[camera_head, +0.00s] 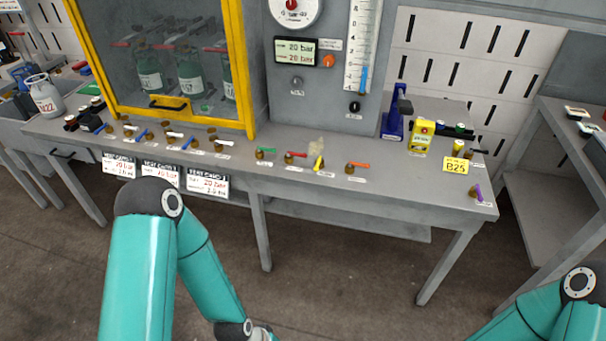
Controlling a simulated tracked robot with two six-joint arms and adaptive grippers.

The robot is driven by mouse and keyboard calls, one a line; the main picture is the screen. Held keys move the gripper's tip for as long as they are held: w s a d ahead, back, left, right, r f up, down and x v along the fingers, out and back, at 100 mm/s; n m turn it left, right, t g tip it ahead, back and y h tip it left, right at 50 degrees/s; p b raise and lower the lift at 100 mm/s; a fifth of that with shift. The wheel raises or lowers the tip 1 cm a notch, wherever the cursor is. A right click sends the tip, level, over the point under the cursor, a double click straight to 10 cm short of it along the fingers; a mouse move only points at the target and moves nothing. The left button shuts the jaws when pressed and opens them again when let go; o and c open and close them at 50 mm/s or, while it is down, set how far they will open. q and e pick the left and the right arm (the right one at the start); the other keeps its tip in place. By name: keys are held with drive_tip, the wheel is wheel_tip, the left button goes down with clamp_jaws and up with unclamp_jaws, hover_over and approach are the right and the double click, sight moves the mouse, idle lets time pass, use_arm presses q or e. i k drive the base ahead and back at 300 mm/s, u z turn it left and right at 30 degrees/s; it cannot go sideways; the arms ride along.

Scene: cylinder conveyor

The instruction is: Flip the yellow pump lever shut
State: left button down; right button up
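The yellow lever (319,162) sits on a small brass valve near the front edge of the grey bench (400,185). It stands up at a slant, while the red lever (295,155) and the orange lever (358,165) beside it lie nearly flat. A pale, blurry puff shows just behind the yellow lever. Labels lie in front of the valves, too small to read. Both my arms are low in the picture, apart from the lever. Their grippers are outside the frame.
A green lever (265,152) stands left of the red one. A yellow-framed glass cabinet (248,80) with green cylinders is at the back left. A gauge panel (330,75) rises behind the levers. A blue device (394,122) and a purple lever (478,192) are at the right.

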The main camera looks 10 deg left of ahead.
sight(316, 168)
drive_tip(key=k, duration=0.15)
drive_tip(key=u, duration=0.25)
drive_tip(key=i, duration=1.15)
drive_tip(key=z, duration=0.2)
